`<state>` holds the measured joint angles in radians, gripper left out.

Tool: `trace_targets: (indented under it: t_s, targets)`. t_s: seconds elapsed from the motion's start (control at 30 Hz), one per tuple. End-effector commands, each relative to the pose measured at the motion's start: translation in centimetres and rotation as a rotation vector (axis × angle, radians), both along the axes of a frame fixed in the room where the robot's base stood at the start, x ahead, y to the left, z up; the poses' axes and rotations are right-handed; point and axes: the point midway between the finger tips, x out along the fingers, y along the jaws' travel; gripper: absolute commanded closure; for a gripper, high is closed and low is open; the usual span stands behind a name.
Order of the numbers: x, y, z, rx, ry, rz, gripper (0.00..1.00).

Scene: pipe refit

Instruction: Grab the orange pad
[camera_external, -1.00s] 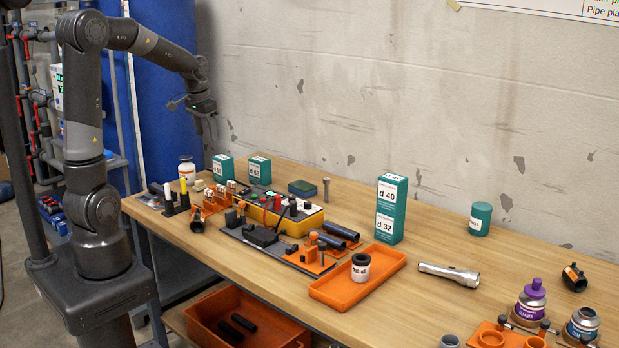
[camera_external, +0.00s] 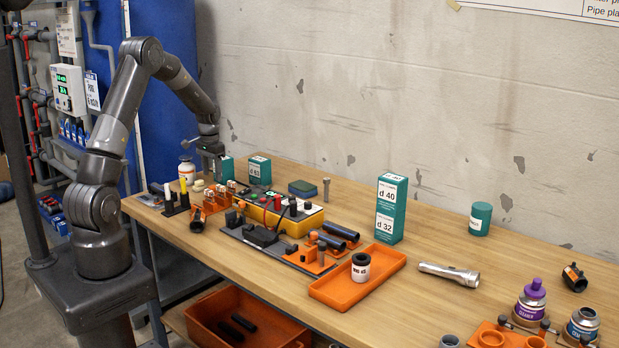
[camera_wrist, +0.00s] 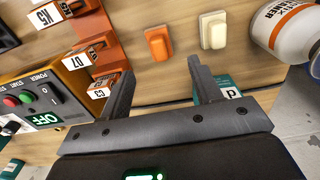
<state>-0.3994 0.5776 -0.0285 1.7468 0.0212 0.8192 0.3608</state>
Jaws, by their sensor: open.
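The orange pad (camera_wrist: 158,43) lies on the wooden table in the wrist view, just beyond my fingertips and between their lines. A cream pad (camera_wrist: 213,30) lies to its right, with a gap between them. My gripper (camera_wrist: 162,70) is open and empty, its two dark fingers pointing toward the orange pad without touching it. In the external view my gripper (camera_external: 213,166) hangs low over the far left end of the table, in front of a teal box (camera_external: 228,171). I cannot make out the orange pad clearly there.
A white bottle with an orange band (camera_wrist: 290,25) stands right of the pads. An orange rack with labelled slots (camera_wrist: 105,55) and a yellow control box (camera_wrist: 40,105) are to the left. The teal box is close beside my right finger in the wrist view.

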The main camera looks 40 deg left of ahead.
Motion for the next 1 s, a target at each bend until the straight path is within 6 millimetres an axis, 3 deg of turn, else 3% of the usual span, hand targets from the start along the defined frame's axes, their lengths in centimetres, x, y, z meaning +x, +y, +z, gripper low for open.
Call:
trace_targets:
  t_s: [0.27, 0.53, 0.83, 1.0]
  targets:
    - [-0.2, 0.0, -2.5, 0.000, 0.000, 0.000, 0.42]
    - [-0.6, 0.1, -6.3, -0.001, 0.001, 0.000, 0.42]
    - [-0.5, 0.1, -6.7, 0.001, -0.002, 0.000, 0.42]
    - [-0.5, 0.1, -6.7, 0.001, -0.002, 0.000, 0.55]
